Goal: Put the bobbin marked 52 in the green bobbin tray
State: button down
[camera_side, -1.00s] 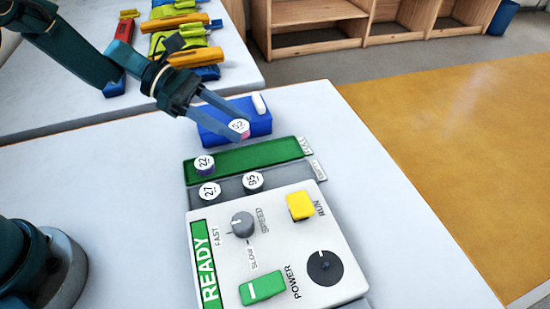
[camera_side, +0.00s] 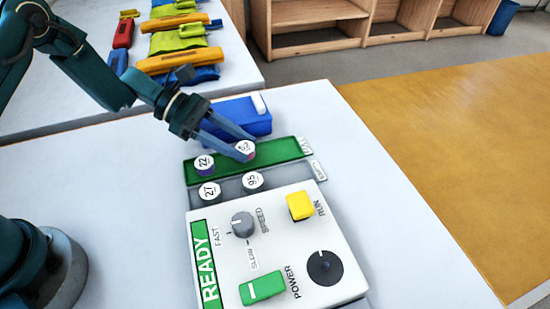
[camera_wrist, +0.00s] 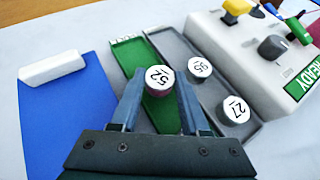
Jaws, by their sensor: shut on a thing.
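The bobbin marked 52 (camera_side: 245,148) has a white top and a pinkish side. My gripper (camera_side: 243,152) is shut on it, over the green bobbin tray (camera_side: 284,150). In the wrist view the bobbin (camera_wrist: 159,80) sits between the two fingers, with the green tray (camera_wrist: 132,54) behind it. I cannot tell whether the bobbin touches the tray floor. A bobbin marked 22 (camera_side: 204,163) stands at the left end of the green tray; the wrist view does not show it.
A grey tray (camera_side: 291,173) beside the green one holds bobbins marked 27 (camera_side: 209,191) and 95 (camera_side: 253,181). A control panel (camera_side: 275,220) lies in front.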

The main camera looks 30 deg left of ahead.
jog(key=shift+f, duration=0.15)
jog(key=shift+f, duration=0.2)
jog(key=shift+c, duration=2)
grip_release()
jog(key=shift+r, duration=0.2)
jog(key=r+v, duration=0.1)
jog(key=v, duration=1.1)
jog(key=s+r+m+t+y, duration=0.1)
jog(key=s+r+m+y, duration=0.3)
jog(key=s+m, duration=0.5)
jog(key=s+r+m+t+y, duration=0.2)
jog(key=s+r+m+y, duration=0.1)
jog(key=s+m+y, duration=0.5)
jog(key=m, duration=0.3)
jog(key=shift+s+r, duration=0.35)
jog(key=shift+r, duration=0.05)
